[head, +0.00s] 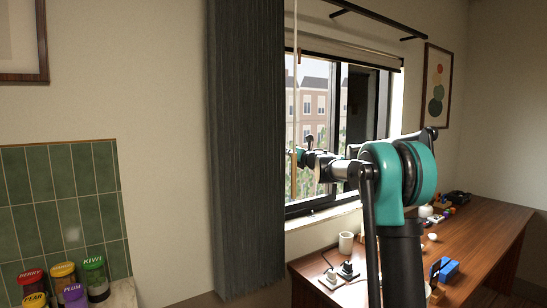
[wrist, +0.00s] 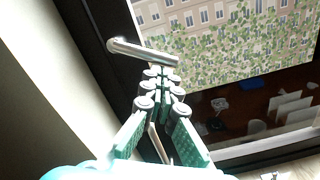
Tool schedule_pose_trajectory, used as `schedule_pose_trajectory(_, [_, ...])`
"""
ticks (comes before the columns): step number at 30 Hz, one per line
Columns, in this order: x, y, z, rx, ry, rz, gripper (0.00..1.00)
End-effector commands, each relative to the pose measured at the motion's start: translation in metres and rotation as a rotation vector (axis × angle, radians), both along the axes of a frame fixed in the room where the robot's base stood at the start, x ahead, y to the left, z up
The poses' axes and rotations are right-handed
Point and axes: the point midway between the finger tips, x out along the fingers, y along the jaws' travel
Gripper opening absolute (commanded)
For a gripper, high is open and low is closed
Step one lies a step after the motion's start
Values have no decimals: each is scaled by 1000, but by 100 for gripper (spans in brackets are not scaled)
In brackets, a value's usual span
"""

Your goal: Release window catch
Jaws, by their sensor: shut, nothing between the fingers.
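The window catch (wrist: 140,51) is a silvery metal lever on the dark window frame, at the upper middle of the wrist view. It slants slightly down to the right from a rounded end. My gripper (wrist: 160,76) is shut and empty, with its fingertips just below the catch's right part in that picture. I cannot tell whether they touch it. In the head view my gripper (head: 303,157) is in front of the window (head: 310,110), near its left side. I cannot make out the catch clearly there.
A dark grey curtain (head: 246,150) hangs left of the window, and a thin pale cord or rod (head: 295,90) hangs beside it. A wooden counter (head: 485,235) below holds a white cup (head: 346,243), plugs (head: 347,270) and a blue object (head: 445,270). Spice jars (head: 95,278) stand at lower left.

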Motion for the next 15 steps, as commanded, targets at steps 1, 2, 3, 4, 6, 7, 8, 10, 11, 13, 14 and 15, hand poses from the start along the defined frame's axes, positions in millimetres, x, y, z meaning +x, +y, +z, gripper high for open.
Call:
schedule_pose_trajectory(1, [2,-2,2,-36,-26,0,0])
schedule_pose_trajectory(2, [2,-3,4,-58,-42,0,0])
schedule_pose_trajectory(3, [3,-4,5,-89,-65,1,0])
schedule_pose_trajectory(4, [4,-5,6,-111,-81,0,0])
schedule_pose_trajectory(6, [6,-7,9,-161,-117,0,0])
schedule_pose_trajectory(7, [6,-8,10,-182,-132,0,0])
schedule_pose_trajectory(8, [7,-9,12,-202,-146,0,0])
schedule_pose_trajectory(10, [8,-11,15,-247,-178,-1,0])
schedule_pose_trajectory(11, [8,-11,16,-265,-192,-1,0])
schedule_pose_trajectory(13, [9,-12,18,-303,-220,0,0])
schedule_pose_trajectory(14, [9,-13,19,-319,-231,0,0])
schedule_pose_trajectory(15, [10,-13,20,-338,-245,1,0])
